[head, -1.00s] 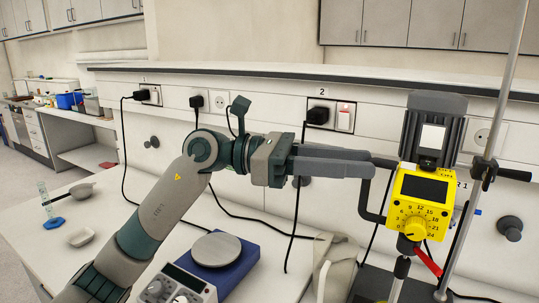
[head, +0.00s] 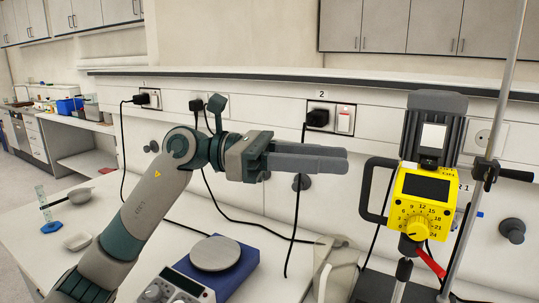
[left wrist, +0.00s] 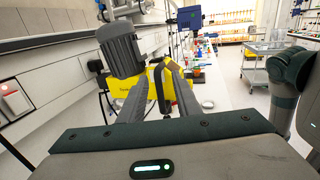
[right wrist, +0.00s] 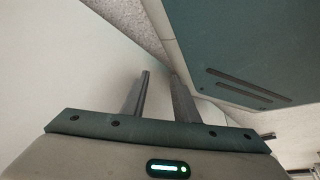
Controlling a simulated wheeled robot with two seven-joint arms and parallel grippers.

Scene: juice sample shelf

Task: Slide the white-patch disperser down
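The disperser (head: 424,200) has a grey motor top with a white patch (head: 433,136), a yellow body with a dark display and dial, and a black handle loop (head: 376,190) on its left. It is mounted upright by a metal stand rod (head: 502,95). My left gripper (head: 346,160) is left of the handle, with a gap between. In the left wrist view its fingers (left wrist: 156,74) are apart and empty, with the handle (left wrist: 160,90) seen between and beyond them. My right gripper (right wrist: 158,74) has its fingers apart and empty, away from the disperser.
A blue hotplate (head: 215,256) with a round grey plate stands on the bench below my left arm. A clear vessel (head: 335,268) stands left of the disperser. Cables hang from wall sockets (head: 331,118) behind. A red lever (head: 430,262) juts out under the dial.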

